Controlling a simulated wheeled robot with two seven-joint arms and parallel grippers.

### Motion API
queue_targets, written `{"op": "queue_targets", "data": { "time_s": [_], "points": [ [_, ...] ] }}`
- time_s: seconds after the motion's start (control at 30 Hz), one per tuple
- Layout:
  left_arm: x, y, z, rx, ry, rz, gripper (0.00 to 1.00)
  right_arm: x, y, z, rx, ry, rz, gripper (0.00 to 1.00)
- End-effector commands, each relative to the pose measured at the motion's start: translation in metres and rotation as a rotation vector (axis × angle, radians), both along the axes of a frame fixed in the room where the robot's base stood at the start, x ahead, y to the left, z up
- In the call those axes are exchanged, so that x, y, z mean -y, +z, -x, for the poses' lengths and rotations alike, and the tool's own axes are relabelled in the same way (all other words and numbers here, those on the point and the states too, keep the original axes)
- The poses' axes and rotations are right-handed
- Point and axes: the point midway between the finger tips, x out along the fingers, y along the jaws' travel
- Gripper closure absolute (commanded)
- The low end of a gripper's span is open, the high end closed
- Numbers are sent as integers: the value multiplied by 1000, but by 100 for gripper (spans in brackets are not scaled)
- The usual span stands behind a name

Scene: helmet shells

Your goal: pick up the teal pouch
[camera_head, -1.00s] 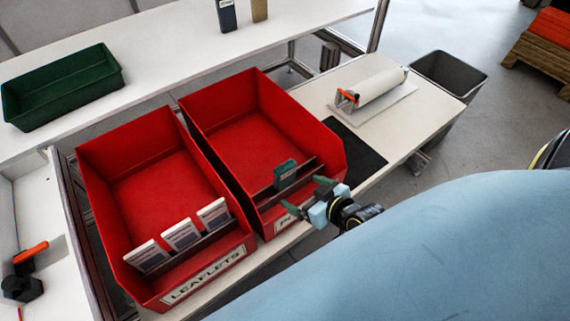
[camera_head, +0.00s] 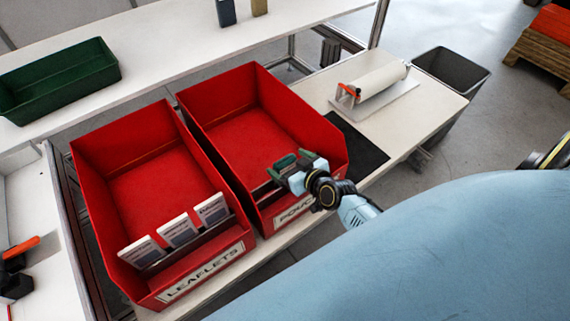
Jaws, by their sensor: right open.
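The teal pouch (camera_head: 284,163) stands in the front slot of the right red bin (camera_head: 318,129), which has a partly hidden label. Only a small part of the pouch shows. My right gripper (camera_head: 290,167) is open at the front of this bin, its fingers close around the pouch from the front right. Whether the fingers touch the pouch cannot be made out. My left gripper is not in view.
The left red bin (camera_head: 84,171), labelled LEAFLETS, holds several leaflets (camera_head: 178,230). A dark mat (camera_head: 358,150) and a white roll (camera_head: 377,84) lie to the right. A green tray (camera_head: 100,73) sits on the back shelf.

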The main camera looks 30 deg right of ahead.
Motion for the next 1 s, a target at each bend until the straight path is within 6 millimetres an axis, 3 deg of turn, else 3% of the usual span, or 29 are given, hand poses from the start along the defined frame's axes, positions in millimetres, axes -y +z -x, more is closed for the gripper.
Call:
{"op": "queue_targets", "data": {
  "time_s": [0.2, 0.43, 0.9, 1.0],
  "points": [
    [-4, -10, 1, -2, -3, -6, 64, -1, -11, -23, 0, -1, 0, 6],
    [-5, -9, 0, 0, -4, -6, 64, -1, -11, -25, 0, 0, 1, 6],
    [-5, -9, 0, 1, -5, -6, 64, -1, -11, -24, -1, -1, 1, 67],
    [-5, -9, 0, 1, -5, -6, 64, -1, -11, -24, 0, -1, 1, 68]
  ]
}}
